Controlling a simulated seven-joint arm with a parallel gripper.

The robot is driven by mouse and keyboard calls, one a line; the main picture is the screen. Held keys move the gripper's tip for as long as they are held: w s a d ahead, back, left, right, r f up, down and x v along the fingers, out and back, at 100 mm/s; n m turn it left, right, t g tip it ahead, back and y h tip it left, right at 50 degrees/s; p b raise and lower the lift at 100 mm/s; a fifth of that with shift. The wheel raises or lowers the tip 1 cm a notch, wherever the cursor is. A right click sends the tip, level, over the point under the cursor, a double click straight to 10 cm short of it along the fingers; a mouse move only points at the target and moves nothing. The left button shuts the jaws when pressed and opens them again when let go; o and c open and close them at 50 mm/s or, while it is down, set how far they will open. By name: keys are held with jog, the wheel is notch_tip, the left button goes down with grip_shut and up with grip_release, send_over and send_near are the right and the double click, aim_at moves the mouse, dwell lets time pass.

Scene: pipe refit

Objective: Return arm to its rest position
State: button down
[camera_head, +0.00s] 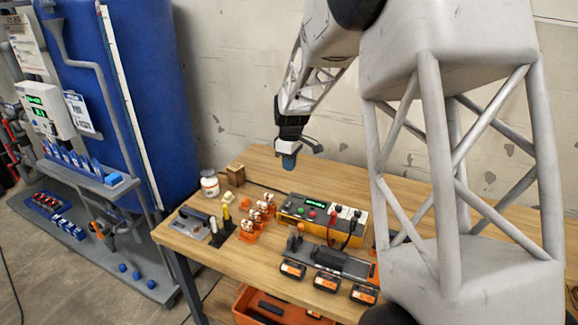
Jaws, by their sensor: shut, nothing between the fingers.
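My gripper (287,158) hangs at the end of my arm, above the back part of the wooden table, with its tip pointing down. It is small in view; its fingers look closed, with nothing seen hanging from them. It is apart from the table and from the things on it. My own white lattice arm links fill the right side of the view and hide part of the table.
The wooden table (385,188) bears a yellow device (293,211), orange fittings (248,230), a white jar (210,184) and orange-black batteries (327,281). An orange crate (243,303) stands below. A blue tank (150,90) and a grey rack (90,178) stand left.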

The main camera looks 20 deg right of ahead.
dwell(0.3)
jog(key=s+a+r+m, duration=0.2)
jog(key=s+a+r, duration=0.2)
jog(key=s+r, duration=0.55)
jog(key=s+a+r+m+t, duration=0.1)
jog(key=s+a+m, duration=0.1)
jog(key=s, duration=0.9)
jog(key=s+a+r+m+t, duration=0.1)
jog(key=s+a+m, duration=0.1)
jog(key=s, duration=0.9)
jog(key=s+a+r+m+t, duration=0.1)
jog(key=s+a+m, duration=0.2)
jog(key=s, duration=0.8)
